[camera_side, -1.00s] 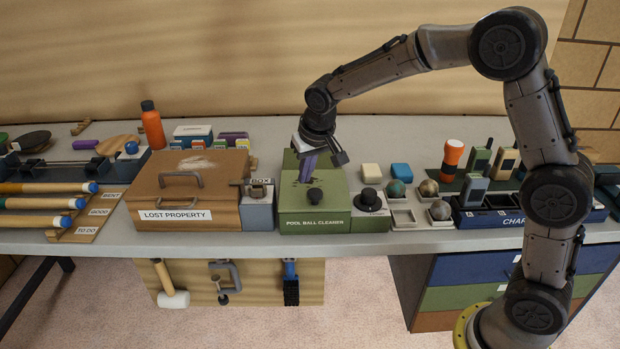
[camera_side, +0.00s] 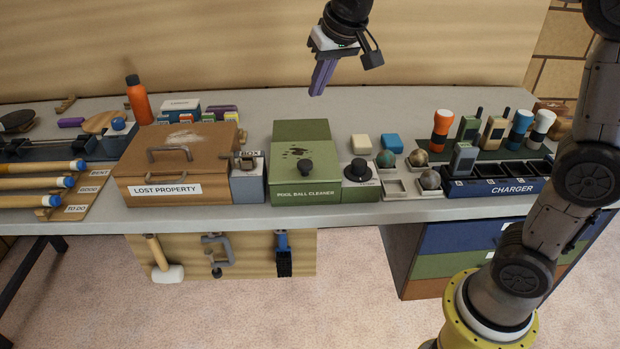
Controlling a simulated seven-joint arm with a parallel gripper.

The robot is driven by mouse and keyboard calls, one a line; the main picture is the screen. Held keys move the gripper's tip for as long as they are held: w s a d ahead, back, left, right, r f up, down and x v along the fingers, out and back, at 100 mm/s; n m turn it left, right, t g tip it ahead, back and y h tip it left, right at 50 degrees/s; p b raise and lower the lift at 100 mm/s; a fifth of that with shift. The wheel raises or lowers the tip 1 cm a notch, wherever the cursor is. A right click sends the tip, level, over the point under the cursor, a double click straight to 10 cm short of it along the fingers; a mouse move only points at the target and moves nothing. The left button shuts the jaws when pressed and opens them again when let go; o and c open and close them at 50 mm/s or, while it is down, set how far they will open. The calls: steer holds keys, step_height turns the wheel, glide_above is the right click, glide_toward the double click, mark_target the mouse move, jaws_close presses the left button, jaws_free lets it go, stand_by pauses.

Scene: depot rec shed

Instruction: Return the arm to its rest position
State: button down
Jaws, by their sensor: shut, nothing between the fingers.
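My gripper (camera_side: 317,92) hangs in the air above the back of the bench, up near the top middle of the view. Its purple fingers point down and are shut with nothing between them. It is above and apart from the green pool ball cleaner (camera_side: 310,196), which stands on the bench with a dark knob and dark marks on its top. The upper part of my arm runs out of the top of the picture.
The grey bench (camera_side: 230,216) holds a brown lost property box (camera_side: 170,170), an orange bottle (camera_side: 138,100), a dark blue charger (camera_side: 500,182) and upright torches and radios. Several balls sit right of the cleaner. Cues lie at the left. The air around my gripper is clear.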

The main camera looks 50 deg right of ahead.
steer(key=s+r+n+t, duration=0.1)
steer(key=s, duration=1.5)
steer(key=s+f+n+y, duration=0.1)
steer(key=s+f+n, duration=0.2)
steer(key=s+f, duration=0.6)
steer(key=shift+s+a+g, duration=0.2)
steer(key=shift+s+g, duration=0.1)
steer(key=shift+s, duration=0.3)
